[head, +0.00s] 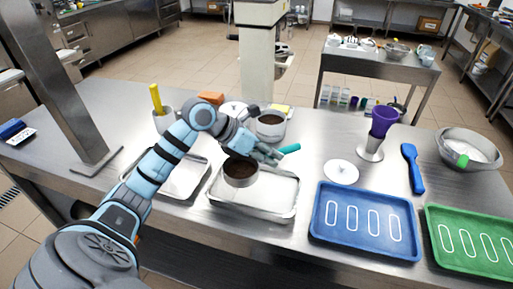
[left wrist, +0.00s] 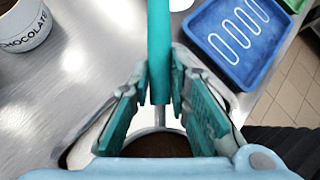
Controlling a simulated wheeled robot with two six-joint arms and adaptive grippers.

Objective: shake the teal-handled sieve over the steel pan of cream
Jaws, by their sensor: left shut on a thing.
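The teal-handled sieve (head: 240,175) is held over the left part of the steel pan of cream (head: 293,214). Dark brown powder fills its bowl. My left gripper (head: 272,155) is shut on the teal handle, whose end (head: 290,148) sticks out to the right of the fingers. In the left wrist view the handle (left wrist: 159,45) runs between the two teal finger pads (left wrist: 161,95). The brown powder in the sieve bowl (left wrist: 157,147) shows at the bottom, partly hidden by the gripper body. The pan's cream looks white and smooth. My right gripper is not in view.
A second steel pan (head: 190,190) lies to the left. Behind stands a tub of brown powder (head: 270,134); its label reads chocolate in the left wrist view (left wrist: 28,45). To the right are a white disc (head: 341,172), a blue tray (head: 322,235), a blue spatula (head: 416,178) and a green tray (head: 436,262).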

